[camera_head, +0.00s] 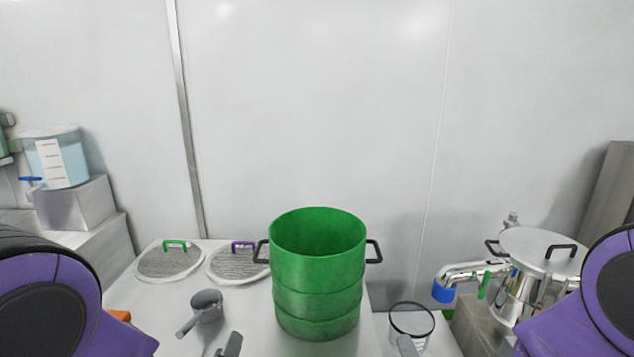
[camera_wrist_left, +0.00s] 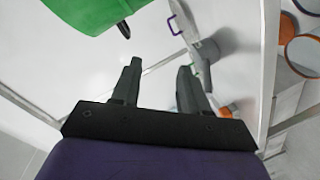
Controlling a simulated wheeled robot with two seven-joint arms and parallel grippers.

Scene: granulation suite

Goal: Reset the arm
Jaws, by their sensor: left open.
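My left gripper (camera_head: 230,345) shows only as a dark fingertip at the bottom edge of the head view, right of the grey scoop. In the left wrist view both fingers of my left gripper (camera_wrist_left: 157,82) stand apart, with nothing held between them. The white tabletop lies beyond them. My right gripper (camera_head: 407,346) shows only as a grey tip at the bottom edge, in front of the clear beaker. Its opening is hidden. My purple arm links fill both lower corners of the head view.
A tall green container (camera_head: 318,300) with black handles stands mid-table. The grey scoop (camera_head: 206,306) lies left of it, near two round mesh screens (camera_head: 170,262) (camera_head: 238,264). The clear beaker (camera_head: 411,321) is at right, a steel vessel (camera_head: 517,300) farther right. A blue-liquid tank (camera_head: 62,160) stands far left.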

